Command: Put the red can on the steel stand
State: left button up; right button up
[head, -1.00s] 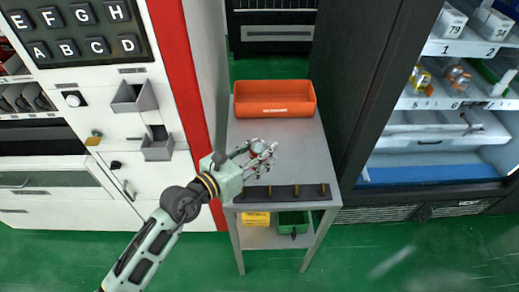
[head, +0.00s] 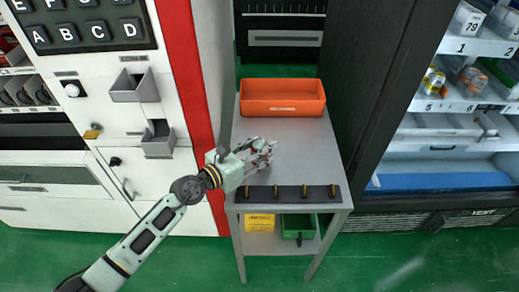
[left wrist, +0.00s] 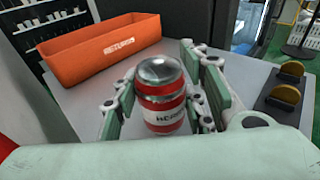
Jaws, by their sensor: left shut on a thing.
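The red can (left wrist: 162,98), red and white with a silver top, stands upright between the fingers of my left gripper (left wrist: 165,105) in the left wrist view. The fingers are shut on it from both sides. In the head view my left gripper (head: 262,155) is over the steel stand (head: 300,150), a grey table, and mostly hides the can. The can is low over or on the tabletop; I cannot tell whether it touches. My right gripper is not in view.
An orange bin (head: 282,97) sits at the back of the stand; it also shows in the left wrist view (left wrist: 100,47). A white vending machine (head: 125,100) is left, a dark-framed cabinet (head: 440,150) right.

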pick_arm(q)
jog(key=o, duration=1.2)
jog(key=shift+f, duration=0.15)
jog(key=shift+o, duration=0.2)
jog(key=shift+r, duration=0.25)
jog(key=v, duration=1.1)
jog(key=shift+s+a+f+b, duration=0.2)
jog(key=shift+s+b, duration=0.05)
jog(key=shift+b, duration=0.1)
jog(key=shift+s+a+r, duration=0.1)
jog(key=shift+s+a, duration=0.1)
